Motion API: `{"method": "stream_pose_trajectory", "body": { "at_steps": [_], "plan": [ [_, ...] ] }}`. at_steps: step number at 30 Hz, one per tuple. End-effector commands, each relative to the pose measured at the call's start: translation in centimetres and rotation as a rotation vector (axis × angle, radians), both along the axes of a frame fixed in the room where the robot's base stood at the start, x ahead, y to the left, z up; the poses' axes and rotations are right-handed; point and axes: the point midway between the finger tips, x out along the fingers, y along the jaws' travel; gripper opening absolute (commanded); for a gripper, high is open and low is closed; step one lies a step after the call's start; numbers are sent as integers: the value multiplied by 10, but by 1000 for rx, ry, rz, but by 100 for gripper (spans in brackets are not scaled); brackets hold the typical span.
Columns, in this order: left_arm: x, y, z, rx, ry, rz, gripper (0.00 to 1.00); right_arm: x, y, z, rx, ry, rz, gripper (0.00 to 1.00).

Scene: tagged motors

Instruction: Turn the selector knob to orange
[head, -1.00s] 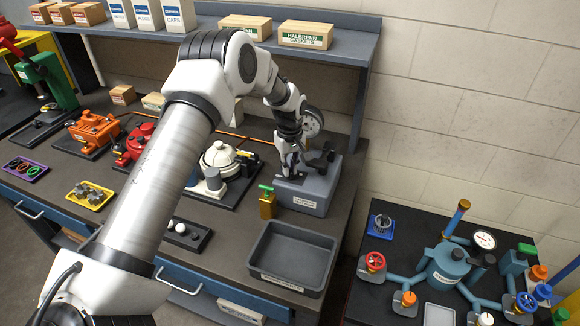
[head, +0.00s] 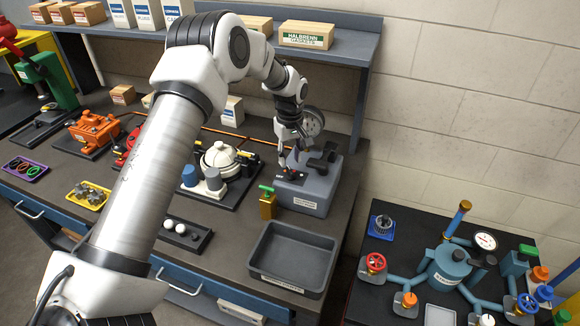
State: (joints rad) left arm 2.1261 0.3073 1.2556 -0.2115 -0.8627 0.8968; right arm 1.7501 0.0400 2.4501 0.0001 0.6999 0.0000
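My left gripper (head: 291,157) hangs just above the left part of a grey labelled box (head: 307,198) at the right end of the bench. Its fingers look spread, with nothing visible between them. A small dark part with a red spot (head: 292,176) lies on the box just below the fingers; it is too small to tell whether it is the selector knob. A dark knob on a blue plate (head: 381,227) sits on the black table at right, well away from the gripper. No orange mark on either is readable. My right gripper is not in view.
A round gauge (head: 312,121) and a black lever (head: 323,159) are close to the gripper. A small brass block with a green handle (head: 268,205) and an empty grey tray (head: 292,258) stand in front. The shelf (head: 345,48) overhangs behind.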

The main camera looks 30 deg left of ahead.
Motion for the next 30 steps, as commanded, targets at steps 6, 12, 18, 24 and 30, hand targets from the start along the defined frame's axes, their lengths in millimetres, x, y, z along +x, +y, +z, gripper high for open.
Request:
{"method": "stream_pose_trajectory", "body": {
  "at_steps": [6, 12, 18, 24, 30],
  "plan": [
    [1, 1, 54, -1, -2, 0, 36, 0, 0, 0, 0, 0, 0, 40],
    [1, 1, 73, -1, 2, 1, 36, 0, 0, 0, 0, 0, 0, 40],
    [1, 1, 73, -1, 3, 1, 36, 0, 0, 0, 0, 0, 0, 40],
    [1, 1, 73, -1, 3, 1, 36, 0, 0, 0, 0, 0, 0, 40],
    [0, 1, 72, -1, 3, 1, 36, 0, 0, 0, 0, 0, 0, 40]
  ]
}}
